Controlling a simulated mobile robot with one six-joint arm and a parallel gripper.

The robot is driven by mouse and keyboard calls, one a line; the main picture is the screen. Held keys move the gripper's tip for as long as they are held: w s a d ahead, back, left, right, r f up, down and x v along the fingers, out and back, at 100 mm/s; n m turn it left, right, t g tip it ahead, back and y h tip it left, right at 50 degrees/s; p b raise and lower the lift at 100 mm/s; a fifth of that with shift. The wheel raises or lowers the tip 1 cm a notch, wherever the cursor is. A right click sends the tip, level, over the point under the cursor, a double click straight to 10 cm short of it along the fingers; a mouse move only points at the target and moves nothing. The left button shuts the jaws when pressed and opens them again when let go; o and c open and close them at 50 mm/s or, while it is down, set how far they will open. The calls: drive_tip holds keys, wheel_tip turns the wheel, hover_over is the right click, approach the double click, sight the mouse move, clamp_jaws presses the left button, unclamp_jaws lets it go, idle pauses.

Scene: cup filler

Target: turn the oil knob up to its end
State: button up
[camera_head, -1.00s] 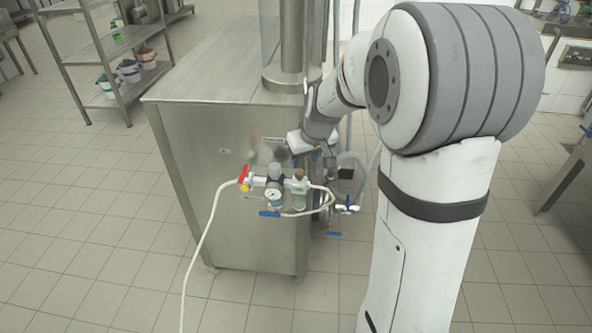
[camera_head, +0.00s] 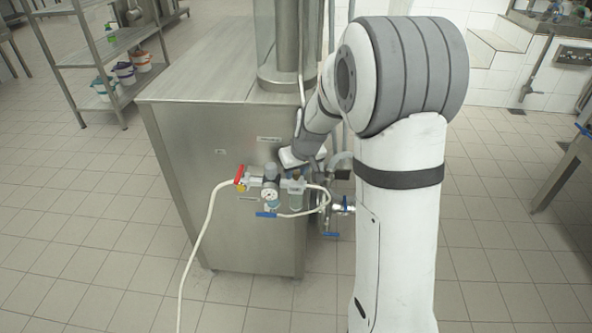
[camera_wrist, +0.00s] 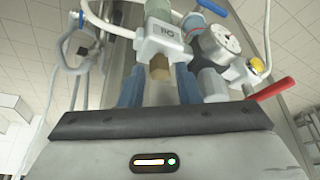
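The oil knob (camera_wrist: 160,68) is a small brass-coloured knob on the white lubricator block marked 110 (camera_wrist: 163,42). In the wrist view it shows between the two blue fingers of my gripper (camera_wrist: 159,78). A narrow gap shows on each side of the knob, so my gripper looks open around it and not pressed on it. In the head view the lubricator (camera_head: 296,190) hangs on the front of the steel cabinet (camera_head: 215,215). My wrist is just above it and hides most of the knob and my fingers there.
A pressure gauge (camera_head: 270,196) and red-handled valve (camera_head: 239,174) sit left of the lubricator. Blue-handled valves (camera_head: 332,234) and hoses are close by. A pale hose (camera_head: 195,240) hangs to the floor. The floor in front is clear. A shelf with buckets (camera_head: 125,72) stands back left.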

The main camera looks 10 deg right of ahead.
clamp_jaws()
